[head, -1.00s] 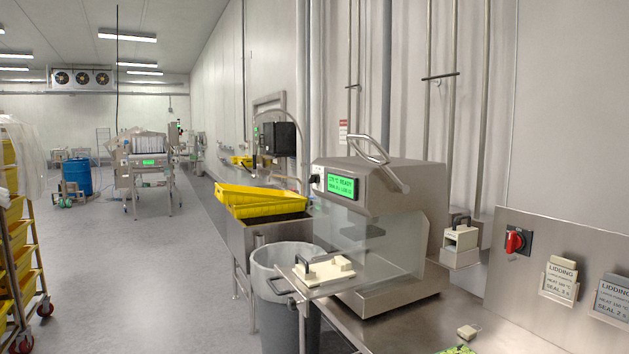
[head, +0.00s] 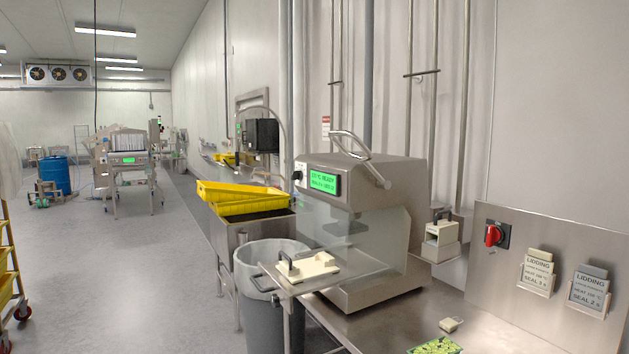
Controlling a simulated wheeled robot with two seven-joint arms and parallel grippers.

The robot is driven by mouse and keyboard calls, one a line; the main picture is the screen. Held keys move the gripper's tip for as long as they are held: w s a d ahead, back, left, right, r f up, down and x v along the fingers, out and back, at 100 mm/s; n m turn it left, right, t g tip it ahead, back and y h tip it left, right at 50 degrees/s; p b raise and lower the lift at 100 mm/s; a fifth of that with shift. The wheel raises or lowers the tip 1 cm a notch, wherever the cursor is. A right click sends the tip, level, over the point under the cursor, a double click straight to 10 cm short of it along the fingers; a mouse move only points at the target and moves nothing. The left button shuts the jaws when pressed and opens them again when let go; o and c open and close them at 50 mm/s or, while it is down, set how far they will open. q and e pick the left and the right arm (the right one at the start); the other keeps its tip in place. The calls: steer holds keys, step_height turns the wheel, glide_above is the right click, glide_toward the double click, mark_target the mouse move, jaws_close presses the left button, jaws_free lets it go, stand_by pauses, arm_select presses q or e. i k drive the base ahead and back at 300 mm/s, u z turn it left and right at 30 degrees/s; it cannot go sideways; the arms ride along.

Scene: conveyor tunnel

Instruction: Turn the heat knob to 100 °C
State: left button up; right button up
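The sealing machine (head: 372,240) stands on the steel bench at the middle right. A black heat knob (head: 297,175) is at the left end of its front panel. Next to the knob is a lit green display (head: 323,182); it seems to read a temperature and READY, but the digits are too small to be sure of. Neither of my grippers is in the head view, and nothing touches the knob.
A clear shelf with a cream, black-handled plate (head: 308,266) juts out at the machine's front, above a grey bin (head: 262,312). Yellow trays (head: 240,197) are stacked behind. A red switch (head: 493,235) and lidding cards (head: 537,273) are at right.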

mark_target(297, 174)
steer(key=u, duration=0.5)
steer(key=i, duration=0.7)
steer(key=u, duration=0.55)
steer(key=i, duration=1.05)
steer(key=z, duration=0.45)
